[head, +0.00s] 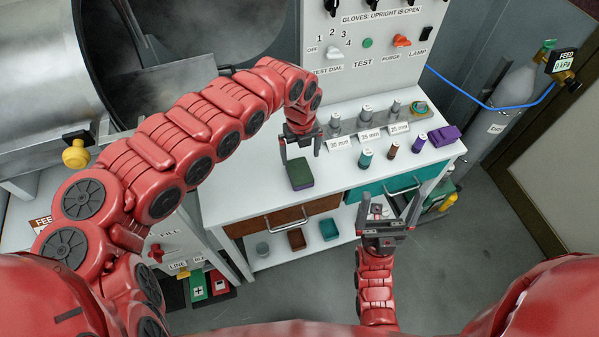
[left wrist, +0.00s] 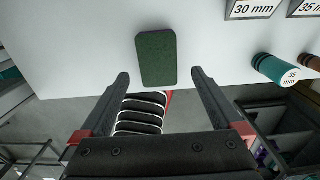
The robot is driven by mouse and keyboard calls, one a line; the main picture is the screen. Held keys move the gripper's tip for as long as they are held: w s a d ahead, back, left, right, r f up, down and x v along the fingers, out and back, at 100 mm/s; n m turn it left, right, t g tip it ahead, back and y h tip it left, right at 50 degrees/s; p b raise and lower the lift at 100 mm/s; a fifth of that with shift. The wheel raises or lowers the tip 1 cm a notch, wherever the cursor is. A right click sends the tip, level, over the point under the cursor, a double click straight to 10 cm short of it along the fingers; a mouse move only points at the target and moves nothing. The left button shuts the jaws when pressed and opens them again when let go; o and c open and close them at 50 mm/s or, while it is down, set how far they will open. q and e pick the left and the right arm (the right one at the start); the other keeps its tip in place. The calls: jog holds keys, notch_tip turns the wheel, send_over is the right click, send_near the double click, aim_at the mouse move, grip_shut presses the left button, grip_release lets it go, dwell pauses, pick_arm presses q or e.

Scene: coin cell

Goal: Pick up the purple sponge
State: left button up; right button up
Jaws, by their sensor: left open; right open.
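A block with a dark green top and a thin purple edge (head: 300,174) lies on the white table's front left part; its top also shows in the left wrist view (left wrist: 157,57). My left gripper (head: 300,152) is open and empty, pointing down just above and behind this block. In the left wrist view the open fingers (left wrist: 160,82) stand apart below the block in the picture, with nothing between them. A fully purple block (head: 444,135) lies at the table's right end. My right gripper (head: 391,198) is open and empty, in front of the table's right drawer, far from both blocks.
Several small cylinders, among them a teal one (head: 365,159) and a brown one (head: 392,149), stand right of the green-topped block. Labelled millimetre signs (head: 340,143) stand behind them. A control panel (head: 372,50) rises at the back.

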aim_at(300, 171)
pick_arm(q)
jog(key=shift+s+f, duration=0.2)
jog(key=shift+f, duration=0.45)
jog(key=shift+f+p, duration=0.35)
jog(key=shift+p, duration=0.05)
jog(key=f, duration=0.2)
jog(key=f+p, duration=0.1)
jog(key=shift+s+f, duration=0.2)
jog(key=shift+f, duration=0.2)
jog(key=shift+w+a+f, duration=0.15)
jog(key=shift+f, duration=0.25)
jog(key=c, duration=1.2)
jog(key=shift+o, duration=0.2)
jog(key=shift+r, duration=0.1)
